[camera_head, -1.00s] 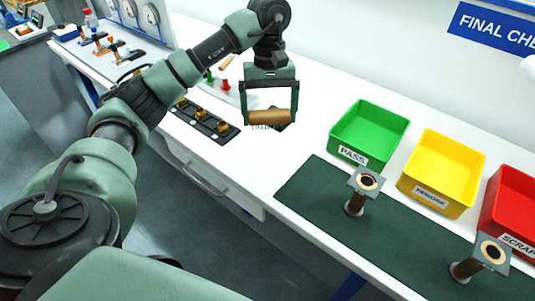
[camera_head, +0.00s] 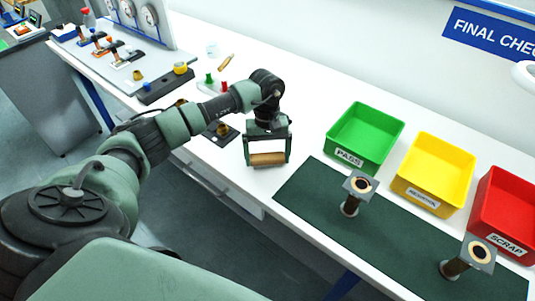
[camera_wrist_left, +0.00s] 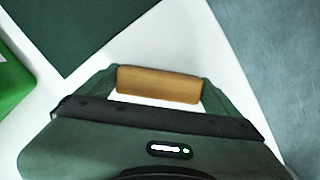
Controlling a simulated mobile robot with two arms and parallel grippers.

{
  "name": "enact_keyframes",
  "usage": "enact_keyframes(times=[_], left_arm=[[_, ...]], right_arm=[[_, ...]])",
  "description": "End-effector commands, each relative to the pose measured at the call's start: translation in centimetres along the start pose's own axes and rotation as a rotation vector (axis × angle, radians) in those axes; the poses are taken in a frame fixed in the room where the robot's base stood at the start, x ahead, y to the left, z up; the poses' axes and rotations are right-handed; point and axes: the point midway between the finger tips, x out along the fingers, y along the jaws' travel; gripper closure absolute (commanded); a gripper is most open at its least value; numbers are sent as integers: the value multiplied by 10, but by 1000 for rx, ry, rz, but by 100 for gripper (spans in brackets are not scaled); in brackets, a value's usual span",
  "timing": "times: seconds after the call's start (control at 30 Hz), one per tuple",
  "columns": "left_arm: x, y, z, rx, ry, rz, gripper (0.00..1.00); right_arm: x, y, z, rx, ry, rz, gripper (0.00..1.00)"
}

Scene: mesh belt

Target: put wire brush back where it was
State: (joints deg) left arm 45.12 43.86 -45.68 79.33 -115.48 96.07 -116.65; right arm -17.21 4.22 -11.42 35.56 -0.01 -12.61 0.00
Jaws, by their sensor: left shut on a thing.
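The wire brush (camera_head: 267,159) has a tan wooden block as its back. My left gripper (camera_head: 267,157) is shut on it, with one finger at each end of the block. The brush is low over the white bench top, between the dark green mat and the black holder strip; I cannot tell whether it touches the bench. Its bristles are hidden now. In the left wrist view the brush (camera_wrist_left: 159,85) lies level between the fingertips (camera_wrist_left: 160,86). My right gripper is not in view.
A dark green mat (camera_head: 330,215) carries two flanged parts (camera_head: 352,193) (camera_head: 467,259). Green (camera_head: 364,139), yellow (camera_head: 433,174) and red (camera_head: 505,212) bins stand behind it. A black holder strip (camera_head: 222,133) is partly behind my arm. White bench surrounds the gripper.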

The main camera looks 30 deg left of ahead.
Motion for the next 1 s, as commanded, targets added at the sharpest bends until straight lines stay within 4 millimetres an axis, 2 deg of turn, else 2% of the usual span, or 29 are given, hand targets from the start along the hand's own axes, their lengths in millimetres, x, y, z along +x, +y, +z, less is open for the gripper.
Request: enact_keyframes(times=[0.27,0.3,0.33,0.67,0.73,1.0], left_arm=[[4,0,-1,1,1,1,38],[3,0,-1,0,1,0,3],[2,0,-1,0,1,0,0],[-3,0,0,0,0,1,0],[-8,1,-2,1,4,3,0],[-64,1,-2,1,7,5,0]], right_arm=[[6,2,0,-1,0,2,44],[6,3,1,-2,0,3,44],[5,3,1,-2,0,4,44],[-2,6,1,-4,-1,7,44],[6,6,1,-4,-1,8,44],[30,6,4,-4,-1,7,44]])
